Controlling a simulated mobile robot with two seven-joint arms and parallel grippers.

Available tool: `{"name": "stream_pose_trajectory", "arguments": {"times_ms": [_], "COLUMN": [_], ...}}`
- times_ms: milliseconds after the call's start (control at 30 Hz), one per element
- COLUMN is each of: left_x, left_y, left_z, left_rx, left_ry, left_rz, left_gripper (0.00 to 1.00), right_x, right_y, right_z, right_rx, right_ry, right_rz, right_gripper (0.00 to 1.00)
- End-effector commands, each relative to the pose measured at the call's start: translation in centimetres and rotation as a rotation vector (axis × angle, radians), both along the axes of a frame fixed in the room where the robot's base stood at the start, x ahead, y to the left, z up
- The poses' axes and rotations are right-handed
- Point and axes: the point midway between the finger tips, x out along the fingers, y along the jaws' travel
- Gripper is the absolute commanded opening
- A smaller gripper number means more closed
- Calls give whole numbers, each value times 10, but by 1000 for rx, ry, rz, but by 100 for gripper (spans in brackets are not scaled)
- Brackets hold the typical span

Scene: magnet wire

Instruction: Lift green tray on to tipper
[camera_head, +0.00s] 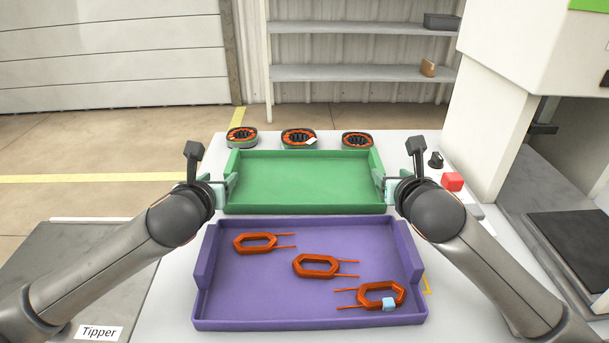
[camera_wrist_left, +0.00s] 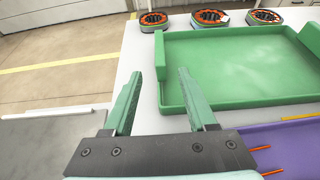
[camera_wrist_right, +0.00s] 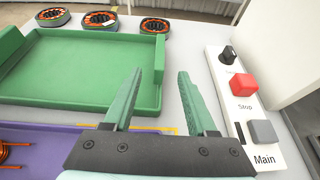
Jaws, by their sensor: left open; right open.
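The empty green tray (camera_head: 303,180) lies on the white table behind the purple tray; it also shows in the left wrist view (camera_wrist_left: 235,70) and the right wrist view (camera_wrist_right: 85,68). Whether any finger touches the tray I cannot tell. The tipper (camera_head: 75,275), a grey flat plate with a "Tipper" label, is at the lower left, partly hidden by my left arm.
The purple tray (camera_head: 290,318) in front holds 3 orange coils, one with a light blue block. Three round dark parts with orange windings (camera_head: 299,138) stand behind the green tray. A control box with a red Stop button (camera_wrist_right: 244,85) is at right, near a white machine (camera_head: 530,60).

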Motion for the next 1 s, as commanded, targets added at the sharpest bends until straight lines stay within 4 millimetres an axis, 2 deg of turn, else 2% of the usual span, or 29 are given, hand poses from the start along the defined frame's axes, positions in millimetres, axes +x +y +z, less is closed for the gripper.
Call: {"name": "stream_pose_trajectory", "arguments": {"times_ms": [267,800,1000], "left_x": [12,86,106], "left_y": [0,0,0], "left_z": [-5,-35,-43], "left_rx": [-1,-1,-1], "left_ry": [1,1,0], "left_rz": [1,3,1], "left_gripper": [57,57,57], "right_x": [12,86,106], "right_y": [0,0,0], "right_z": [-5,-35,-43], "right_rx": [1,2,2], "right_ry": [1,1,0], "right_rz": [-2,-2,-1], "right_gripper": [57,57,57]}}
